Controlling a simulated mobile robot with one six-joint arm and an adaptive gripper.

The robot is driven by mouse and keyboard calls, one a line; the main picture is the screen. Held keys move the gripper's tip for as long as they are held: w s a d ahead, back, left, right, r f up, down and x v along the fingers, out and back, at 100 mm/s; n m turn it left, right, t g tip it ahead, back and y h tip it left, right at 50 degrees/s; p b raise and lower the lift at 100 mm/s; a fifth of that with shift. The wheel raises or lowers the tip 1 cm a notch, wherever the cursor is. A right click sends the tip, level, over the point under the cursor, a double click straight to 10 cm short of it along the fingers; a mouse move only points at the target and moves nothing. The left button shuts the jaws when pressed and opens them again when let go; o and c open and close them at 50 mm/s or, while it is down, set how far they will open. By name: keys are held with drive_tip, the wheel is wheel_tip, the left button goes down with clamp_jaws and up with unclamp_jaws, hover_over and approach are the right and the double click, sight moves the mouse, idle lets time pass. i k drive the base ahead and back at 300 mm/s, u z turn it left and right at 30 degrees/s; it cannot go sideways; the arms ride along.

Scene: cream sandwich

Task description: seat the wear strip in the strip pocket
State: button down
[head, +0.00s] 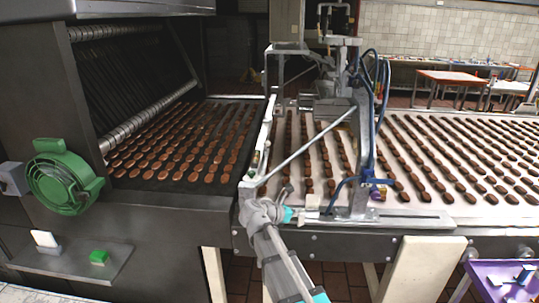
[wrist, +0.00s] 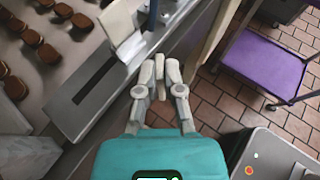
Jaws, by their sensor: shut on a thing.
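My gripper (wrist: 160,66) is shut on a small pale piece (wrist: 159,72), likely the wear strip, mostly hidden between the fingers in the wrist view. In the head view my gripper (head: 283,213) is at the front edge of the conveyor, and the strip cannot be made out there. The strip pocket (wrist: 82,82) appears as a long dark slot in a grey plate (wrist: 62,112) along the conveyor edge. It lies left of my fingertips in the wrist view, and the gripper is apart from it.
A pale upright bracket (wrist: 122,32) stands beyond the slot. Rows of brown biscuits (head: 430,160) cover the belt. A purple cart (wrist: 262,62) stands on the tiled floor (wrist: 215,95). A green block (head: 99,257) and a white block (head: 45,240) are on a shelf at left.

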sight(265, 155)
drive_tip(key=i, duration=0.95)
